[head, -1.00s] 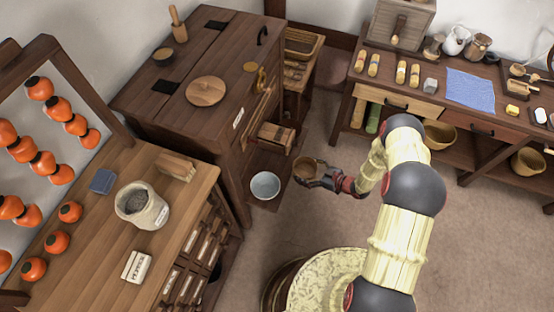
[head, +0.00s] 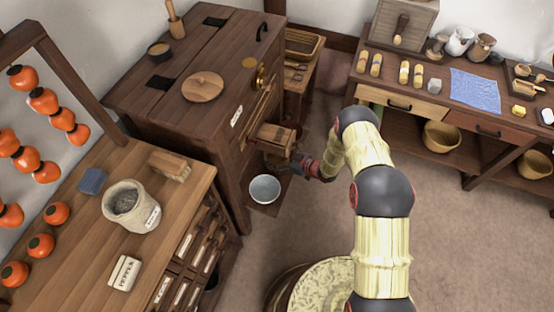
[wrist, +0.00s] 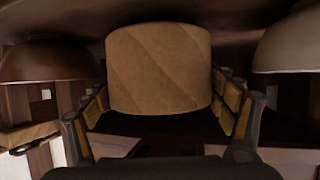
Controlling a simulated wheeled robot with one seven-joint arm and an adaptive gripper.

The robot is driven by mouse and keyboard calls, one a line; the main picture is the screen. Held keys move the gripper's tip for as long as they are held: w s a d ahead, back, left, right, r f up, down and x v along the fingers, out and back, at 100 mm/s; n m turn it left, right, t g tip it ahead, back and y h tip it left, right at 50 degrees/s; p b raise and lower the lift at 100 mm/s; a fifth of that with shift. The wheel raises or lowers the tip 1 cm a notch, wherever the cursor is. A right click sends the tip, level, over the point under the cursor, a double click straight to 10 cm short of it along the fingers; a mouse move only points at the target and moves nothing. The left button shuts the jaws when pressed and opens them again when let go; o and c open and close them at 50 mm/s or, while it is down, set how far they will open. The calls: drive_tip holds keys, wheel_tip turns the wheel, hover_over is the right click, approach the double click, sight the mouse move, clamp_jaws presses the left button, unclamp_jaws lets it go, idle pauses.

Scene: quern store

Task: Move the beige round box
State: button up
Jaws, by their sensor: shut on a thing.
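The beige round box (wrist: 160,68) fills the middle of the wrist view, upright between my fingers. My gripper (wrist: 160,100) is shut on it, with a finger pressed on each side. In the head view my gripper (head: 292,163) is low beside the front of the dark wooden cabinet (head: 225,150), just right of the pale bowl (head: 265,188). The box is mostly hidden there. What lies directly under the box cannot be told.
In the wrist view a brown bowl (wrist: 45,62) is close on the left and a greyish bowl (wrist: 292,45) on the right. A small wooden box (head: 273,137) juts from the cabinet front above my gripper. Open floor (head: 310,225) lies to the right.

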drive_tip(key=shift+f, duration=0.85)
drive_tip(key=shift+f, duration=0.1)
drive_tip(key=shift+f+b, duration=0.15)
drive_tip(key=shift+b, duration=0.3)
drive_tip(key=o, duration=1.5)
